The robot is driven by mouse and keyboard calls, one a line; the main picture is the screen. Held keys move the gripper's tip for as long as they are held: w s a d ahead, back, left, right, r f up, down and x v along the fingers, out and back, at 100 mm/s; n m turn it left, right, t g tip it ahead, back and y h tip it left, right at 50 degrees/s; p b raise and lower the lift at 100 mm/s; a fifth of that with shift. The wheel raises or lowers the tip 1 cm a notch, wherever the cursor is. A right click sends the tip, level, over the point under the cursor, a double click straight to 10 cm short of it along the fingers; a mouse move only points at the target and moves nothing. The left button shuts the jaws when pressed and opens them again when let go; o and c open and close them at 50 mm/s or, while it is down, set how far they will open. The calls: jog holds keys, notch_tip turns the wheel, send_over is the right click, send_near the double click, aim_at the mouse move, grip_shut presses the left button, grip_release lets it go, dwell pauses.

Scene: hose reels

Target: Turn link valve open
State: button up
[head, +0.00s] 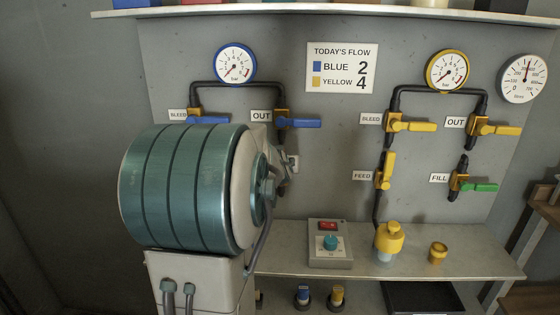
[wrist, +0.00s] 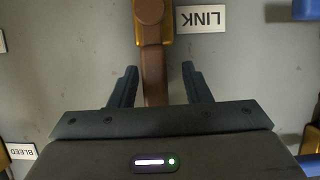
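The link valve shows in the wrist view, where the LINK label (wrist: 203,18) appears upside down. Its brown lever (wrist: 154,60) runs down the picture from a round pivot on a brass body (wrist: 167,25). My gripper (wrist: 160,86) is open, with one dark finger on each side of the lever and a gap on both sides. The lower end of the lever passes behind the gripper's body. In the head view my own teal arm hides the link valve and most of my gripper.
The panel carries blue levers (head: 208,120) at left and yellow levers (head: 412,127) at right, with gauges (head: 447,70) above. A FILL valve with a green lever (head: 480,187) is at right. A shelf (head: 480,262) below holds a control box (head: 330,245) and a yellow-capped bottle (head: 388,240).

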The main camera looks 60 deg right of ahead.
jog(key=shift+s+r, duration=0.1)
jog(key=p+v, duration=0.3)
jog(key=v, duration=1)
jog(key=shift+a, duration=0.4)
